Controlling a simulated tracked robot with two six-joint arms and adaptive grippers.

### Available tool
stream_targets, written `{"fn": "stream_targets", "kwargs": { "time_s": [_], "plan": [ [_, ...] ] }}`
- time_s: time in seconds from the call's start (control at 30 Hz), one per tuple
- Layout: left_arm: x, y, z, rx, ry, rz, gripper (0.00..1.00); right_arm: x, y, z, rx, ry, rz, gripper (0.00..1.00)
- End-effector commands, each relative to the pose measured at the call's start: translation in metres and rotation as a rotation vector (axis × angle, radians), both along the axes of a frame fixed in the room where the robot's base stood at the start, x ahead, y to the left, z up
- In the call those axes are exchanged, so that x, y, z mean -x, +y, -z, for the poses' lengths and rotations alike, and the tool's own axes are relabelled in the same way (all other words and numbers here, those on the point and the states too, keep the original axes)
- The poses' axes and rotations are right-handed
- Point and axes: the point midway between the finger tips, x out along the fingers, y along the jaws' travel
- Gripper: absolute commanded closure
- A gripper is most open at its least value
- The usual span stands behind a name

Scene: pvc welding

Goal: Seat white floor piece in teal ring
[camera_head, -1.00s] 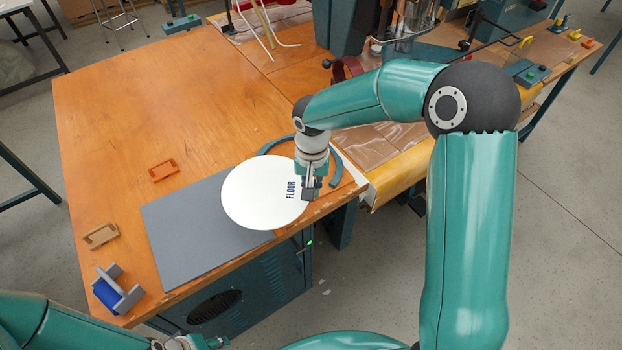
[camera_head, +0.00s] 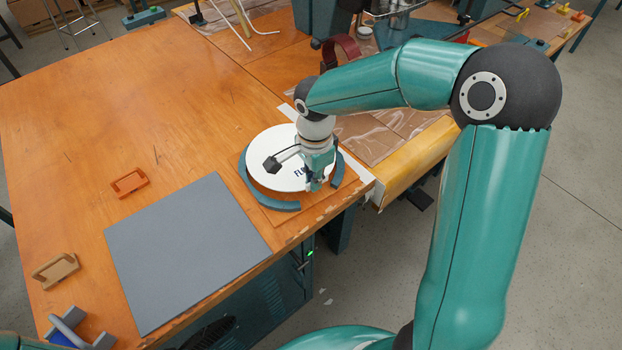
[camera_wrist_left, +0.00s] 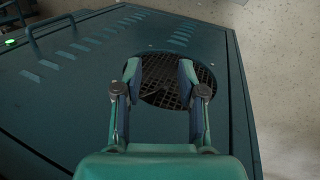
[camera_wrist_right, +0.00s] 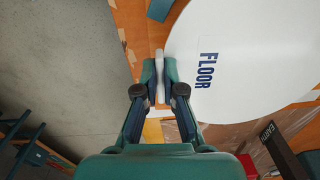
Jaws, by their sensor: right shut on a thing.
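The white floor piece (camera_head: 270,172) is a flat round disc with "FLOOR" printed near its right edge. It lies level over the teal ring (camera_head: 272,203), whose curved parts show to the left, below and right of it. I cannot tell whether the disc is down inside the ring or just above it. My right gripper (camera_head: 318,184) is shut on the disc's edge near the lettering. The right wrist view shows the fingers (camera_wrist_right: 160,76) pinching the rim of the disc (camera_wrist_right: 245,60). My left gripper (camera_wrist_left: 160,72) is open and empty, facing a dark cabinet.
A bare grey mat (camera_head: 185,250) lies left of the ring on the wooden table (camera_head: 90,130). An orange bracket (camera_head: 130,182), a tan bracket (camera_head: 55,270) and a grey-blue holder (camera_head: 75,330) lie further left. A round vent grille (camera_wrist_left: 165,85) is in the cabinet.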

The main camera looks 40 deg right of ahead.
Motion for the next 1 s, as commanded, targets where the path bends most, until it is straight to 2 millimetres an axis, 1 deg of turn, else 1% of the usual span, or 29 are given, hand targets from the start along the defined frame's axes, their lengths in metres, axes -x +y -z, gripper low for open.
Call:
{"fn": "stream_targets", "kwargs": {
  "time_s": [0.2, 0.63, 0.8, 1.0],
  "plan": [
    [0.000, 0.000, 0.008, 0.000, 0.000, 0.000, 0.60, 0.000, 0.000, 0.002, 0.000, -0.004, 0.001, 1.00],
    [0.000, 0.000, 0.037, 0.000, 0.000, 0.000, 0.60, -0.001, 0.002, 0.034, 0.000, -0.004, -0.004, 1.00],
    [0.000, 0.000, 0.042, 0.000, 0.000, 0.000, 0.60, -0.002, 0.003, 0.038, 0.000, -0.004, -0.005, 1.00],
    [0.000, 0.000, 0.041, 0.000, 0.000, 0.000, 0.60, -0.002, 0.003, 0.037, 0.000, -0.003, -0.007, 1.00]
  ]
}}
